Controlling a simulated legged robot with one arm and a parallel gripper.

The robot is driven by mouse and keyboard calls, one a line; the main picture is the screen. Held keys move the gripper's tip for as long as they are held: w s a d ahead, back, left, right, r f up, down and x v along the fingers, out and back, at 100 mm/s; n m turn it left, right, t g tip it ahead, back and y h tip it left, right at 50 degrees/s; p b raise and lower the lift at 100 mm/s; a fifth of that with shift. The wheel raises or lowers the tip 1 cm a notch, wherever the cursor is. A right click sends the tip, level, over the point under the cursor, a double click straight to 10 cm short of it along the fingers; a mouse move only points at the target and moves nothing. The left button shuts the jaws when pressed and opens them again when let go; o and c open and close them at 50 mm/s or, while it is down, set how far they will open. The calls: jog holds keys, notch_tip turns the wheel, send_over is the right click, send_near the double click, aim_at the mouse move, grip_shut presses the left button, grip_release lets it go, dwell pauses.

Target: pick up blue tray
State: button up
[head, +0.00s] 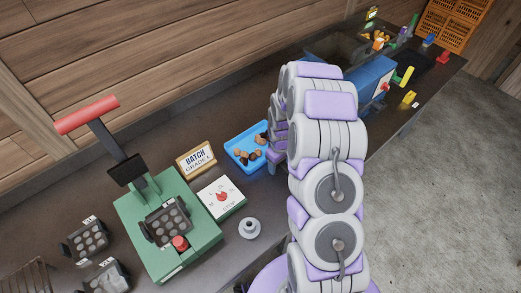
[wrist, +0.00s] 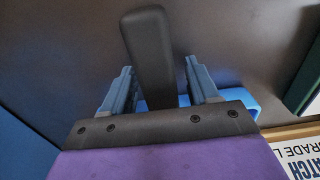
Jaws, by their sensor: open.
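The blue tray (head: 237,146) lies on the dark counter in the head view, left of my arm. It holds several brown chestnuts (head: 250,155), and its right end is partly hidden by my arm. In the wrist view a bright blue edge of the tray (wrist: 241,101) shows behind and beside my gripper (wrist: 158,66). The two blue-grey fingers stand apart with no tray wall clearly between them. A dark rounded bar shows between the fingers; I cannot tell what it is. Contact with the tray cannot be told.
A batch sign (head: 196,160) stands left of the tray, and its corner shows in the wrist view (wrist: 304,152). A blue box (head: 372,82) is beyond my arm.

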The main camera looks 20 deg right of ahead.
grip_shut()
dwell(0.4)
notch_tip(320, 180, up, 10)
jog(key=shift+r+p, duration=0.1)
jog(key=shift+p, duration=0.95)
jog(key=c, duration=0.6)
grip_release()
grip_shut()
